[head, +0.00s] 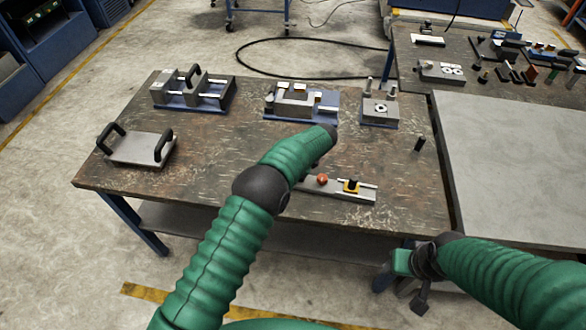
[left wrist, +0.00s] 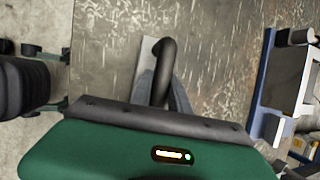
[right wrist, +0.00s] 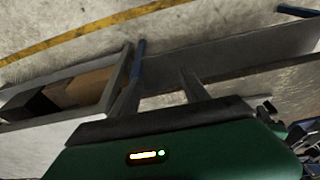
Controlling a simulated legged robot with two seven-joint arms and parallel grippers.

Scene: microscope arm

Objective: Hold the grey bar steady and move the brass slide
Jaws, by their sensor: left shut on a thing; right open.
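The grey bar (head: 360,196) lies near the table's front edge in the head view, its left end hidden behind my left arm. A small yellow and black block, apparently the brass slide (head: 351,186), sits on it by thin bright rods. A copper-red ball (head: 322,179) is to its left. My left gripper is hidden in the head view. In the left wrist view its fingers (left wrist: 162,90) are shut on a black curved handle (left wrist: 166,55), with a grey strip beside it. My right gripper (head: 403,288) is open and empty, off the table's front edge; its fingers (right wrist: 160,85) show apart.
The worn table (head: 220,150) also holds a plate with two black handles (head: 140,148), several metal fixtures at the back (head: 300,100) and a small black peg (head: 419,144). A grey-topped table (head: 520,170) stands at the right. The table is clear around the bar's right end.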

